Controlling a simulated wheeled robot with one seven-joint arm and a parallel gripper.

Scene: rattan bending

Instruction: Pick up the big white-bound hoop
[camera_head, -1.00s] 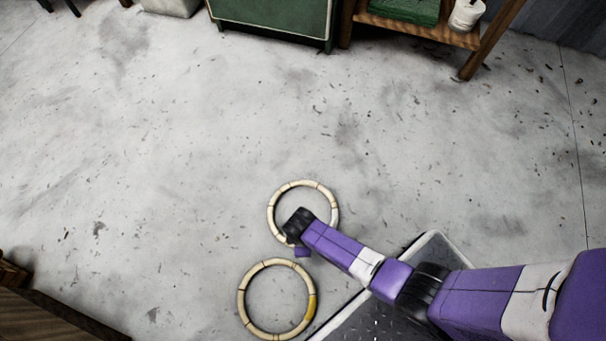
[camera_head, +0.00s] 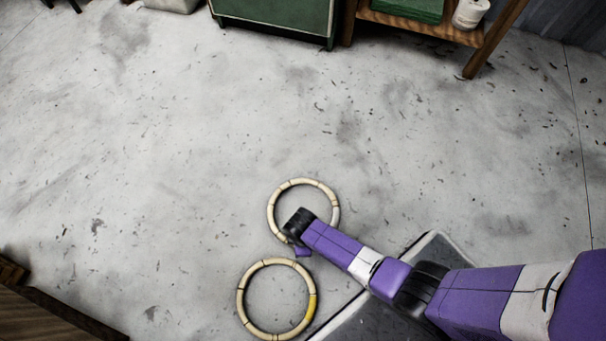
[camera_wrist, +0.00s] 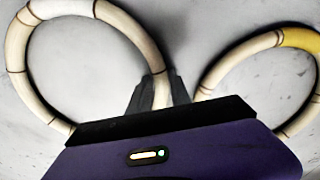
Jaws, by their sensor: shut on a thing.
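The white-bound hoop (camera_head: 303,182), a pale cane ring with dark joint lines, is the upper of two rings on the floor. Its white binding shows at the top of the left ring (camera_wrist: 22,50) in the wrist view. My gripper (camera_wrist: 158,92) is shut on the near side of this ring's rim, fingers pointing down around the cane. In the head view my gripper (camera_head: 292,240) covers the ring's lower left part. The ring looks flat at floor level; I cannot tell if it is raised.
A similar yellow-bound hoop (camera_head: 242,302) lies just below, close to my gripper; it also shows at the right of the wrist view (camera_wrist: 240,52). A green cabinet (camera_head: 270,20) and a wooden shelf (camera_head: 425,30) stand at the back. The middle floor is clear.

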